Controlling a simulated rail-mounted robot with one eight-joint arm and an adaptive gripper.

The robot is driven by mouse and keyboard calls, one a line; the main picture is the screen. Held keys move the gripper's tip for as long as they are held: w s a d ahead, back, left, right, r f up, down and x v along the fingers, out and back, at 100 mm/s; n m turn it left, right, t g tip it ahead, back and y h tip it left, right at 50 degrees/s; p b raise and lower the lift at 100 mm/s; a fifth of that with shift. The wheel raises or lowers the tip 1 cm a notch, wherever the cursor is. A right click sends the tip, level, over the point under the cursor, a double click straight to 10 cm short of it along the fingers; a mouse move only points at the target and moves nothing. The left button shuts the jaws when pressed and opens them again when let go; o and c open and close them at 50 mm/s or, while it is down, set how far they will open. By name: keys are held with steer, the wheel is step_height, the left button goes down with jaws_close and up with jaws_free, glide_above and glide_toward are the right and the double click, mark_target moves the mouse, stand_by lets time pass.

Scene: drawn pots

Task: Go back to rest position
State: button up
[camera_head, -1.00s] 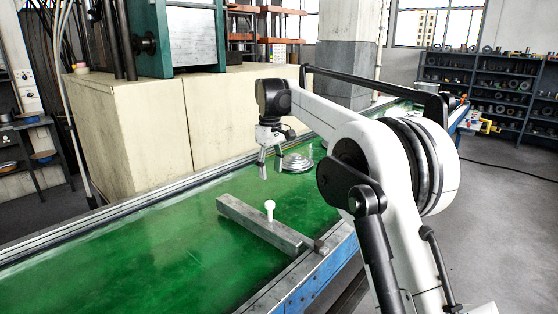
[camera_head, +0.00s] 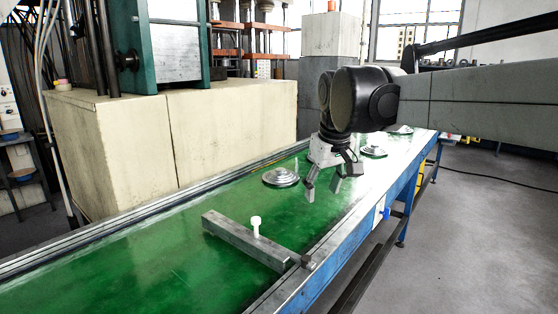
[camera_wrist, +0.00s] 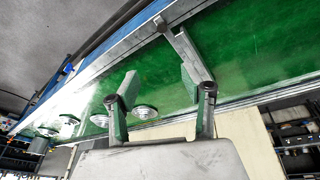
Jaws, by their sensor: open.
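My gripper (camera_head: 322,190) is open and empty, hanging above the green conveyor (camera_head: 130,262) near its right edge. In the wrist view my gripper (camera_wrist: 160,92) shows its two fingers spread apart with nothing between them. A round metal pot or lid (camera_head: 281,178) lies on the conveyor to the left of the gripper, apart from it. More round metal pieces, one of them (camera_head: 372,151) behind the gripper, lie farther along the belt. In the wrist view a round metal piece (camera_wrist: 146,111) shows beside a finger.
A grey metal bar (camera_head: 240,238) lies across the conveyor in front of the gripper, with a white peg (camera_head: 256,225) standing at it. Large beige blocks (camera_head: 120,150) and a green-framed machine (camera_head: 178,50) stand along the far side. The near belt is clear.

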steer(key=s+d+f+m+t, duration=0.1)
steer(key=s+d+f, duration=0.2)
steer(key=s, duration=0.5)
steer(key=s+d+f+m+t, duration=0.1)
steer(key=s+d+f+m, duration=0.1)
steer(key=s+f, duration=0.4)
steer(key=s+d+f+m+t, duration=0.1)
steer(key=s+d+f, duration=0.3)
steer(key=s, duration=0.7)
steer(key=shift+d+f+m+t+h, duration=0.35)
steer(key=shift+d+m, duration=0.1)
steer(key=shift+m, duration=0.15)
